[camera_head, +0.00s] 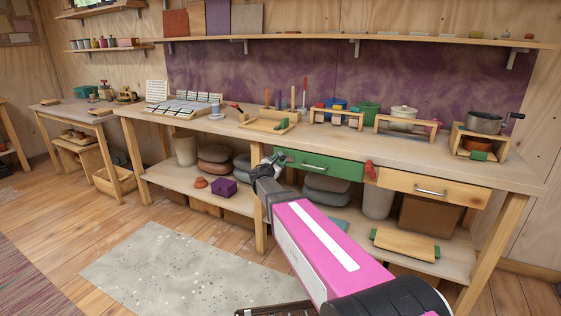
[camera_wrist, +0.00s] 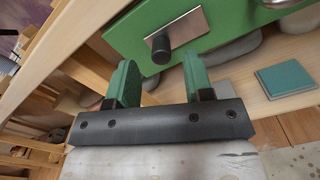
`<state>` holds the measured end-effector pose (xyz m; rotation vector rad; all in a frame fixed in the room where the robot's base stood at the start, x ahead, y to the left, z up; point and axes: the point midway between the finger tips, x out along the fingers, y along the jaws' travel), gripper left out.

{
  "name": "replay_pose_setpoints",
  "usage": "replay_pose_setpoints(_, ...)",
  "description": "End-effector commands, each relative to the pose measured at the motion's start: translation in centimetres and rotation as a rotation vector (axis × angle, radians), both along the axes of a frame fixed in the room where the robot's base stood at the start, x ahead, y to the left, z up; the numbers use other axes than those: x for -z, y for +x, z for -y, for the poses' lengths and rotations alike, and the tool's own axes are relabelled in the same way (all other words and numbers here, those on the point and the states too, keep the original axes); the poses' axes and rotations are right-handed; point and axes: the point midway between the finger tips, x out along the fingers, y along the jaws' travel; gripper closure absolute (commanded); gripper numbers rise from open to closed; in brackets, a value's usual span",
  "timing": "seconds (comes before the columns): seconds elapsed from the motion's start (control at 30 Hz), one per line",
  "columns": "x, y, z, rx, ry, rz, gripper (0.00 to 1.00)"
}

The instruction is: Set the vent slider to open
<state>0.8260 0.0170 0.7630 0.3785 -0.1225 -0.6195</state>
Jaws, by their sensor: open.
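In the wrist view a short black knob (camera_wrist: 160,48) stands out from a brushed metal plate (camera_wrist: 187,28) on a green drawer front (camera_wrist: 130,35); these look like the vent slider. The green front (camera_head: 335,166) also shows in the head view, under the bench top, where my gripper hides its left end. My gripper (camera_wrist: 158,75) is open, its two green-padded fingers on either side of the knob's line, with the knob just beyond the gap. I cannot tell whether they touch it. My gripper (camera_head: 270,164) is at the left end of the green front in the head view.
A metal handle (camera_wrist: 283,2) sits on the green front beside the plate. A wooden drawer (camera_head: 435,189) and a red piece (camera_head: 370,170) are to the right. A teal block (camera_wrist: 287,78) lies on the lower shelf. The floor before the bench is mostly clear.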

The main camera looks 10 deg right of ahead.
Motion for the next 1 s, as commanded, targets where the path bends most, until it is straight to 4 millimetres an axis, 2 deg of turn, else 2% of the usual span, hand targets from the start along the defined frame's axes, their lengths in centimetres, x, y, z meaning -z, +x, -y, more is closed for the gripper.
replay_pose_setpoints(0.03,0.0,0.8,0.5,0.002,0.0,0.0,0.53)
replay_pose_setpoints(0.2,0.0,2.1,1.4,0.001,0.0,0.001,0.53)
replay_pose_setpoints(0.6,0.0,2.4,1.8,0.0,0.001,0.001,0.53)
replay_pose_setpoints(0.73,0.0,2.4,1.8,0.0,0.001,0.001,0.95)
replay_pose_setpoints(0.77,0.0,2.4,1.8,0.0,0.001,0.001,1.0)
replay_pose_setpoints(1.0,0.0,1.8,2.5,0.002,0.001,0.001,1.0)
